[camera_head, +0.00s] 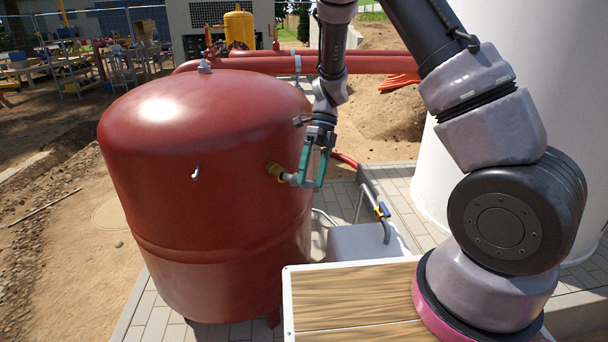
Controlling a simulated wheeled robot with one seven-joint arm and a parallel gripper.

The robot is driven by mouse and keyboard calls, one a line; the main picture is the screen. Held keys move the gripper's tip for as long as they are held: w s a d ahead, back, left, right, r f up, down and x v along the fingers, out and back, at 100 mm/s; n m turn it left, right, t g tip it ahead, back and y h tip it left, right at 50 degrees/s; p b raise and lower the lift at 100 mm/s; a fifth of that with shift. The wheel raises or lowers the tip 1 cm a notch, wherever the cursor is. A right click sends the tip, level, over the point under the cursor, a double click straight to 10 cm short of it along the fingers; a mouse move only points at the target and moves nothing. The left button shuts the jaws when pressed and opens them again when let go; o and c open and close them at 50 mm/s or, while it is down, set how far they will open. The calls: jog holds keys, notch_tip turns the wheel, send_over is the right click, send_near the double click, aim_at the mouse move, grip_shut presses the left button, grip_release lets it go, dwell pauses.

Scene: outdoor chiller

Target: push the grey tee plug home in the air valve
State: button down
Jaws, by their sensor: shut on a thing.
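The large red tank (205,190) fills the left middle of the view. The brass air valve (274,171) sticks out from the tank's right side. The grey tee plug (290,178) sits at the valve's outer end, in line with it. It touches or nearly touches the valve, and I cannot tell how deep it sits. My gripper (310,183) with teal fingers points down just right of the valve. It is shut on the plug's outer end, which the fingers partly hide.
A short metal spout (196,173) sticks out from the tank's front. Below my gripper are a pale box (365,241) and a pipe with a blue-handled tap (382,210). A white cylinder (570,100) stands right. Red pipes (385,65) run behind.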

jog(key=w+d+f+n+h, duration=0.1)
jog(key=d+f+n+h, duration=0.15)
jog(key=d+n, duration=0.35)
jog(key=w+d+f+n+h, duration=0.1)
jog(key=w+d+n+h, duration=0.1)
jog(key=d+n+h, duration=0.3)
jog(key=w+d+n+t+h, duration=0.2)
jog(key=w+d+n+t, duration=0.55)
jog(key=n, duration=0.85)
jog(key=s+a+m+g+y, duration=0.2)
jog(key=s+a+m+g, duration=0.15)
jog(key=s+m, duration=0.35)
jog(key=s+a+m+g+y, duration=0.1)
jog(key=s+a+m+g, duration=0.1)
jog(key=s+m+g, duration=0.45)
jog(key=s+a+r+m+t+y, duration=0.1)
jog(key=s+a+r+m+y, duration=0.1)
jog(key=a+m, duration=0.3)
jog(key=s+a+r+m+t+y, duration=0.1)
jog(key=s+a+r+m+y, duration=0.1)
jog(key=a+m+y, duration=0.3)
jog(key=a+m, duration=0.1)
jog(key=m, duration=0.3)
jog(key=shift+s+a+t, duration=0.2)
jog(key=shift+s+t, duration=0.05)
jog(key=shift+t, duration=0.1)
jog(key=shift+r+m, duration=0.1)
jog(key=shift+m, duration=0.15)
